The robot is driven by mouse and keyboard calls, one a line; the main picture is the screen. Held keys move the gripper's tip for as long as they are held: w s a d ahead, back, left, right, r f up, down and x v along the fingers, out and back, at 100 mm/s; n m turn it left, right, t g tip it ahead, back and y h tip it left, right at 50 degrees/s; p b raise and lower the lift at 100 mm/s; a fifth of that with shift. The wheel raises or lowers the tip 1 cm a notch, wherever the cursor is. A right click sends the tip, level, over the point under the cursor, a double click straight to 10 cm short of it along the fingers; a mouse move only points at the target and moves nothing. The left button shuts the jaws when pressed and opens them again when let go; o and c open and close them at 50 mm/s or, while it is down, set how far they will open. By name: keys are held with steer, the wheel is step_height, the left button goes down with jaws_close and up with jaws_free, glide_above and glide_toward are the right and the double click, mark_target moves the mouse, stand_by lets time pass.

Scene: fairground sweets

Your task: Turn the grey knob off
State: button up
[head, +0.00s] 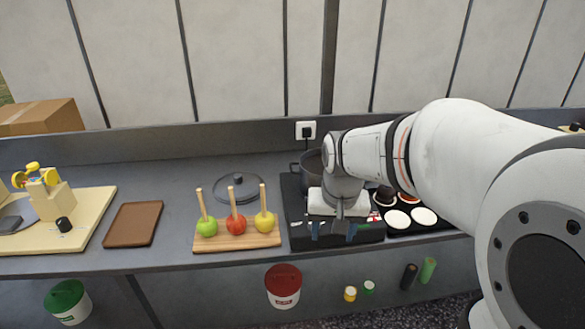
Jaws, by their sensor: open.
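My gripper (334,231) points down at the front edge of a black cooker (294,205), its two fingers apart with blue-grey tips. A small grey shape shows between the fingers, but I cannot tell whether it is the grey knob or part of the gripper. No other grey knob is clear; my gripper and arm cover much of the cooker's front and top. I cannot tell which way any knob is turned, or whether the fingers touch one.
A dark pot (308,166) stands behind my gripper, partly hidden. Toffee apples on a wooden board (212,244) stand close on the left. A glass lid (238,188) lies behind them. A black plate with pale discs (424,216) is on the right. A brown tray (133,224) lies further left.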

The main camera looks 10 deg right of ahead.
steer(key=w+f+m+p, duration=0.1)
steer(key=w, duration=0.4)
steer(key=w+f+m+g+p, duration=0.1)
steer(key=w+f+p, duration=0.1)
steer(key=w, duration=0.4)
steer(key=w+f+m+p, duration=0.1)
steer(key=w+p, duration=0.1)
steer(key=w, duration=0.4)
steer(key=shift+f+g, duration=0.3)
steer(key=shift+f, duration=0.05)
steer(key=shift+w+f, duration=0.25)
steer(key=shift+f, duration=0.4)
step_height(320, 180, down, 7)
steer(key=shift+f+p, duration=0.1)
steer(key=shift+p, duration=0.85)
steer(key=c, duration=1)
steer(key=shift+o, duration=0.2)
